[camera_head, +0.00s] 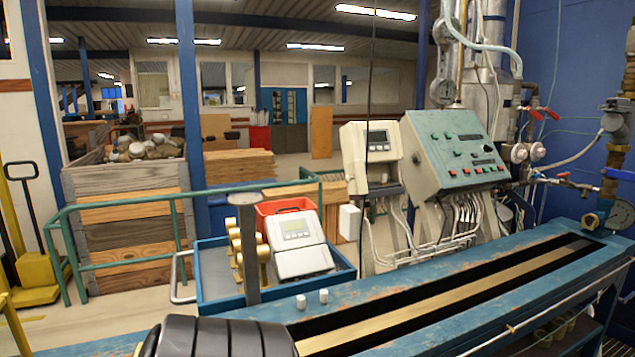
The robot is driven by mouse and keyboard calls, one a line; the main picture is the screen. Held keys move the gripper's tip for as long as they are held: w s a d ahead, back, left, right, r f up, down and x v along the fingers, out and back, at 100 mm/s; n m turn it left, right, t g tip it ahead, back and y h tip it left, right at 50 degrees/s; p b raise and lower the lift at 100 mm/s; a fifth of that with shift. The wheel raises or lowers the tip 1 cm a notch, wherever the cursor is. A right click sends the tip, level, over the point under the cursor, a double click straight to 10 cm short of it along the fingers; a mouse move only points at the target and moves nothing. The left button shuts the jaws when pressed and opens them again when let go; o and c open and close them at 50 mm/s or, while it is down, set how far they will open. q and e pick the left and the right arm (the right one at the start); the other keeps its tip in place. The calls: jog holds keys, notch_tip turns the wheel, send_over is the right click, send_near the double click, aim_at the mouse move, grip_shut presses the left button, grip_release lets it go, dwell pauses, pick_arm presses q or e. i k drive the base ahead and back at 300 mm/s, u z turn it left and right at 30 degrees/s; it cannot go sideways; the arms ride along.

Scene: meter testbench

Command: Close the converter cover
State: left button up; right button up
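A white converter (368,156) with a small grey display stands on a support at the centre right, left of the green control panel. A similar pale unit (297,244) with a display lies tilted back in the blue tray, nearer to me. I cannot tell which unit has the cover in question, or whether a cover is open. Neither of my grippers can be made out. A black ribbed rounded shape (218,338) at the bottom edge is cut off, and I cannot tell what it is.
The blue tray (213,308) also holds brass-coloured fittings (237,252) and a red bin (284,207). A blue bench (395,290) with a long dark slot runs to the right. Two small white caps (312,299) stand on it. Green railing (120,202) stands at left.

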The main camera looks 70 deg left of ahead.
aim_at(355, 173)
jog(key=u, duration=2.25)
jog(key=k, duration=0.9)
jog(key=z, duration=1.2)
jog(key=i, duration=0.95)
jog(key=u, duration=0.3)
